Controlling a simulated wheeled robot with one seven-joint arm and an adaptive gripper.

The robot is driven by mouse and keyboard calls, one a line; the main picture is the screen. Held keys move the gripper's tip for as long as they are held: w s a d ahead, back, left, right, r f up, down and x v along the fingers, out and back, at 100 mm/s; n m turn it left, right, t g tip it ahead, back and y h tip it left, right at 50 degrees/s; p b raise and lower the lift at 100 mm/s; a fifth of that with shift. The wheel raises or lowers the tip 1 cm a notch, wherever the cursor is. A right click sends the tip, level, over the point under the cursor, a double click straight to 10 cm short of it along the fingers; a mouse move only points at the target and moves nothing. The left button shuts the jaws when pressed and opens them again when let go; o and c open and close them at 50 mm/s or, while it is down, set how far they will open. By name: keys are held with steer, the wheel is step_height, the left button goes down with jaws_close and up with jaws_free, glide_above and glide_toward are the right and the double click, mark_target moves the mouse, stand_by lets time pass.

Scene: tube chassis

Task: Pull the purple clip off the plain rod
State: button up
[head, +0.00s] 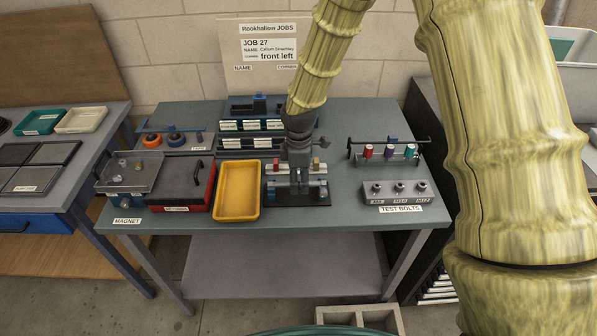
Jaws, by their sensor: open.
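My gripper (298,182) points down over a dark fixture (322,200) at the middle front of the bench. Its fingers are open, in front of or around the fixture's rods; I cannot tell which. A pale upper rod (284,168) carries a red clip (276,162) and a gold clip (316,163). A lower grey-blue rod (318,188) runs below it. The gripper hides the middle of both rods, and I see no purple clip there. A small purple piece (390,152) sits on a dark rack at the right. I cannot tell whether it is the clip.
A yellow tray (222,216) stands close left of the fixture, beside a red-sided box (208,196). The rack also holds red and teal pieces. A test bolts block (395,198) is at the right front. Bench surface between fixture and block is clear.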

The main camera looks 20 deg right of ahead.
steer(key=shift+f, duration=0.1)
jaws_close()
stand_by(0.4)
steer(key=shift+r, duration=0.2)
steer(key=shift+r+p, duration=2.35)
steer(key=shift+r, duration=0.6)
